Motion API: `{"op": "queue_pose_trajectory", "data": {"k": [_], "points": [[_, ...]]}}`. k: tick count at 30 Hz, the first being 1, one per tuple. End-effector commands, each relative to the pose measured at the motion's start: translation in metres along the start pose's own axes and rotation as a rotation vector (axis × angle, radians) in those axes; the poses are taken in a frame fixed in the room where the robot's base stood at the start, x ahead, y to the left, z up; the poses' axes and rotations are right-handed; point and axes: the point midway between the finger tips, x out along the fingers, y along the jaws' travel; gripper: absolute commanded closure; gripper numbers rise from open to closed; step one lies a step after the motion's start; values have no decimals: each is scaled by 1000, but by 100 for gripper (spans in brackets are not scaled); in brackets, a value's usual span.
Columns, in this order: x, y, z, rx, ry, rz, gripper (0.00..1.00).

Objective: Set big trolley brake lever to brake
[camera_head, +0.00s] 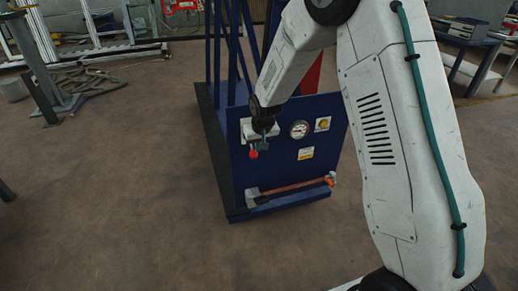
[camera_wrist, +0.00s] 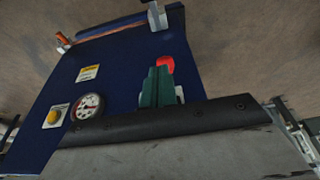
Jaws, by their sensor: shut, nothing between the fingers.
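The big trolley (camera_head: 215,140) has a dark blue front panel (camera_head: 262,178), which also fills much of the wrist view (camera_wrist: 115,75). A small lever with a red ball knob (camera_head: 253,154) sits at the panel's upper left and looks like the brake lever. The knob also shows in the wrist view (camera_wrist: 165,63), just beyond my fingertips. My gripper (camera_head: 264,146) has teal fingers, shown in the wrist view (camera_wrist: 157,82). They are shut and empty, close beside the knob. I cannot tell whether they touch it. The lever's shaft is largely hidden by my fingers.
A round gauge (camera_head: 300,129), a yellow button (camera_head: 322,124) and a yellow-white label (camera_head: 306,153) are right of my gripper. A long orange-handled bar (camera_head: 295,187) lies along the panel's bottom. A workbench (camera_head: 470,35) stands at the back right.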

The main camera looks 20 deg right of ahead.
Motion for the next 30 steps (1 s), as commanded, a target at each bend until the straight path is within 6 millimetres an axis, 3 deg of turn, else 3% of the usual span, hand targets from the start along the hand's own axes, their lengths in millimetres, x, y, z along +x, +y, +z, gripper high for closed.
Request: {"op": "queue_pose_trajectory", "data": {"k": [2, 9, 15, 30], "points": [[-17, -2, 4, -2, 4, -1, 100], [-39, 2, 57, 2, 1, 0, 100], [-52, 3, 83, 4, 1, 1, 100], [-55, 2, 92, 2, 1, 0, 100]]}}
